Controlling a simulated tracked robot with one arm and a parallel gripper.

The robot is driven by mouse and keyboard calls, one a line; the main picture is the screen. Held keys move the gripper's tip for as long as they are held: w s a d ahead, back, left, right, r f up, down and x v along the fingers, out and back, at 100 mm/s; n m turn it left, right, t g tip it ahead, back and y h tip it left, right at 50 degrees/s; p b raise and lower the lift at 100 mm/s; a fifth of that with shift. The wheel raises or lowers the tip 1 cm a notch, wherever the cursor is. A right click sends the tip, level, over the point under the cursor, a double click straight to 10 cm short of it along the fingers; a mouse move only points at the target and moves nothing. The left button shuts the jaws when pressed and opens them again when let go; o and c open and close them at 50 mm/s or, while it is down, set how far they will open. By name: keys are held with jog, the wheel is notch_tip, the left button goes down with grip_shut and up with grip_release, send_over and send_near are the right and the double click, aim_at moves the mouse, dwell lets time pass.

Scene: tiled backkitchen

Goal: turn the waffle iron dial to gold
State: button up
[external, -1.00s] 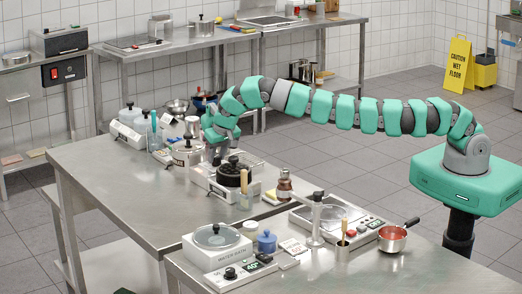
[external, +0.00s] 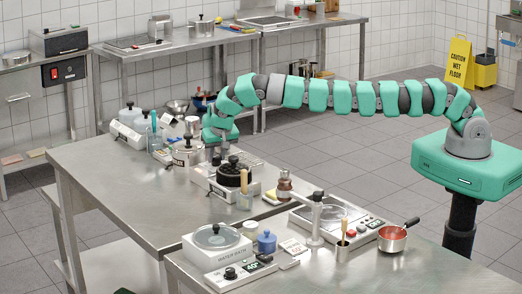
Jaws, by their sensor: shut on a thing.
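The waffle iron (external: 235,174), a low pale appliance with a round black plate part and a black knob on top, stands near the far right edge of the left steel table. My gripper (external: 215,161) points down at the left rear end of the appliance, just left of the black round part. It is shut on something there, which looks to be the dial. The dial, its markings and its setting are hidden or too small to read.
The left table's near part (external: 130,195) is clear.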

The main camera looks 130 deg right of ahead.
jog(key=shift+a+f+p, duration=0.1)
jog(key=shift+f+p, duration=0.05)
jog(key=shift+p, duration=0.4)
dwell(0.4)
jog(key=o, duration=1)
jog(key=shift+c, duration=0.2)
jog(key=shift+r, duration=0.2)
jog(key=shift+w+a+r+b, duration=0.1)
jog(key=shift+w+r+b, duration=0.05)
jog(key=shift+r+b, duration=0.35)
jog(key=shift+a+r+b, duration=0.3)
jog(key=shift+r, duration=0.15)
jog(key=b+v, duration=0.2)
jog(key=v, duration=0.9)
jog(key=shift+b, duration=0.3)
jog(key=shift+w+a+r, duration=0.1)
jog(key=shift+a+r, duration=0.05)
